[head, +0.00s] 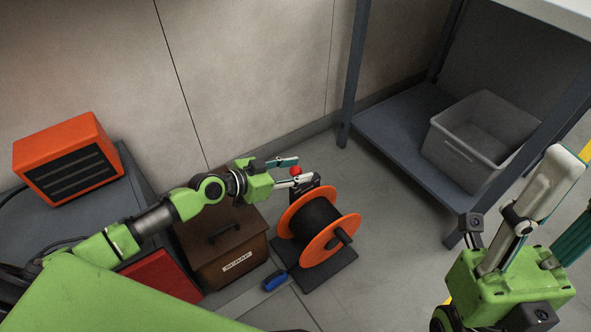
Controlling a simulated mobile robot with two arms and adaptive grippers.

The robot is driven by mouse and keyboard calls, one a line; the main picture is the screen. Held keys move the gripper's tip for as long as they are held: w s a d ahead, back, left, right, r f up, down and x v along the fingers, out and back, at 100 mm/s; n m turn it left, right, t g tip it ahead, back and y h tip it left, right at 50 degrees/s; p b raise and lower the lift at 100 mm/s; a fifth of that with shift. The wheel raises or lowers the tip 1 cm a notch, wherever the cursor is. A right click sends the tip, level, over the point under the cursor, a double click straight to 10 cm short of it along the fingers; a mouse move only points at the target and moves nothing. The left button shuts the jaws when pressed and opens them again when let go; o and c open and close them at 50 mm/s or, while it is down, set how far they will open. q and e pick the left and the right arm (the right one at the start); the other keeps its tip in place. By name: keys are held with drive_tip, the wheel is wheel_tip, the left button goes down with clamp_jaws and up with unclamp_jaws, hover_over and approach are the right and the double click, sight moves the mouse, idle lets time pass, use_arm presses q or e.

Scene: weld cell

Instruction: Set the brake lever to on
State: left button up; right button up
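The brake lever shows as a red knob (296,171) at the top of the dark stand behind the cable reel (340,234), which has orange flanges and a black drum. The lever's arm is mostly hidden, so its setting cannot be read. My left gripper (290,171) is open, its two fingers spread, with the red knob at or between the fingertips. I cannot tell whether it touches the knob. My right gripper (566,195) is at the right edge, close to the camera, with its fingers apart and nothing seen between them.
A brown lidded SCRAP box (246,247) stands left of the reel, below my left arm. A blue object (275,280) lies by the reel's base. An orange unit (66,158) sits at left. A grey bin (453,149) rests on a shelf (390,135) at right.

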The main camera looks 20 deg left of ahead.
use_arm(q)
clamp_jaws()
